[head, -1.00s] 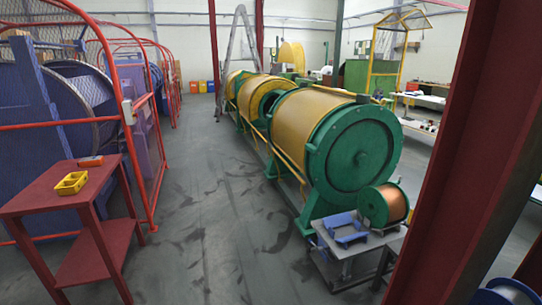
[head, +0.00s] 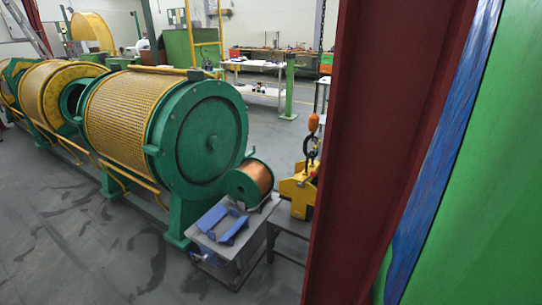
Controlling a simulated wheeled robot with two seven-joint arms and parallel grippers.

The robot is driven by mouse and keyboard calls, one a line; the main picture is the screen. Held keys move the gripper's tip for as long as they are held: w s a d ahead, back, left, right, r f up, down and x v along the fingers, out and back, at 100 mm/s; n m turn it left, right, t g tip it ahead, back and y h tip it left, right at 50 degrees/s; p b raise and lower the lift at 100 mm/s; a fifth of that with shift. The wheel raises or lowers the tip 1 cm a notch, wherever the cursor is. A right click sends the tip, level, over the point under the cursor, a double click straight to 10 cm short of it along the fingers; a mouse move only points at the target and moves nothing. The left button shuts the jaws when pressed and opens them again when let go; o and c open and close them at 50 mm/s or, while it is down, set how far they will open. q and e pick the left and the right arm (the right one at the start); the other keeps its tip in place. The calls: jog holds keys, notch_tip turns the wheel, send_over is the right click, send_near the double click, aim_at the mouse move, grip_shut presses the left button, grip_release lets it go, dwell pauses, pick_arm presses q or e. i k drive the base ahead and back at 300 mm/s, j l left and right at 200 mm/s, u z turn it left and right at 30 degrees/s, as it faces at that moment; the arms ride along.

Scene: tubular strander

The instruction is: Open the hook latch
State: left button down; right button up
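An orange hook (head: 313,123) hangs on a dark chain (head: 320,60) just left of the red steel column. Below it a dark link or ring (head: 310,146) connects down to a yellow lifting device (head: 297,190). The device rests on a grey table (head: 290,228), and its right side is partly hidden by the column. The hook's latch is too small to make out, so I cannot tell whether it is open or shut. Neither of my grippers is in view.
The red column (head: 385,150) stands close on the right. A green strander drum (head: 200,140) with yellow mesh is at left. A copper spool (head: 250,182) and blue brackets (head: 222,222) sit on a cart (head: 235,245). Floor at lower left is clear.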

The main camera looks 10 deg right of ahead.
aim_at(317, 147)
jog(key=i+z, duration=0.3)
jog(key=z, duration=0.2)
jog(key=i+j+z, duration=0.2)
jog(key=z, duration=0.3)
jog(key=j+z, duration=0.15)
jog(key=z, duration=0.3)
jog(key=j+z, duration=0.15)
jog(key=z, duration=0.3)
jog(key=i+j+z, duration=0.1)
jog(key=z, duration=0.3)
jog(key=j+z, duration=0.2)
jog(key=z, duration=0.25)
